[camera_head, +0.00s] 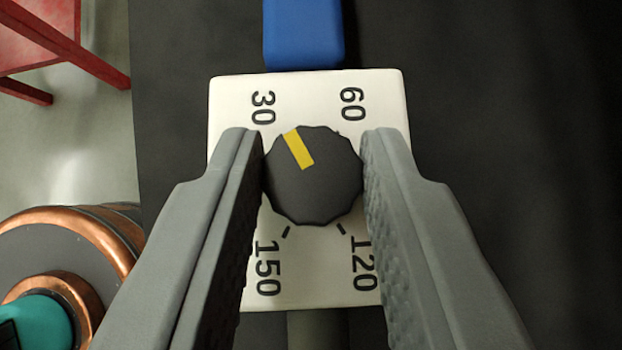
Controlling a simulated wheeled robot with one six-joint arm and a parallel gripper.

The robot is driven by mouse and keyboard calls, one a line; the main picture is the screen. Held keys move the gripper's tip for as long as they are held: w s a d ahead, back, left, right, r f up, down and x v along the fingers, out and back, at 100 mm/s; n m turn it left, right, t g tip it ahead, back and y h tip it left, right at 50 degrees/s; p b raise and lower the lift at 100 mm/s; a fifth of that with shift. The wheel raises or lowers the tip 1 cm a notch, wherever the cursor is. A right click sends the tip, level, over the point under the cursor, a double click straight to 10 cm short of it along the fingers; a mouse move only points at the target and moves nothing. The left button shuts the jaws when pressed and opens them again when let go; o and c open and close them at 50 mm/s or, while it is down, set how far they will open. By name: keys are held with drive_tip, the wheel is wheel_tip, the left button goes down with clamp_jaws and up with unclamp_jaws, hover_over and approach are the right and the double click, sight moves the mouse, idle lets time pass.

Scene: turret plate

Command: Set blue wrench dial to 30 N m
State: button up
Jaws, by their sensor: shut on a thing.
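The wrench's dial (320,192) is a dark grey ridged knob with a yellow pointer mark (299,149). It sits on a white scale plate (305,90) with the numbers 30, 60, 120 and 150 showing. The yellow mark points up and to the left, towards the 30 (263,108). The blue wrench handle (304,35) leads off above the plate. My gripper (314,180) is shut on the dial, with one finger at its left side and one at its right. The fingers hide the plate's left and right middle parts.
A dark surface (530,130) lies under the wrench and is bare on the right. A copper-rimmed round thing (90,240) with a teal part (40,322) stands at the lower left. A red frame (60,45) stands at the upper left over a pale floor.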

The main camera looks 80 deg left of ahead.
drive_tip(key=shift+n+g, duration=0.3)
idle(0.4)
drive_tip(key=o, duration=1)
drive_tip(key=shift+w+d, duration=0.1)
drive_tip(key=v, duration=1.7)
drive_tip(key=shift+d, duration=0.2)
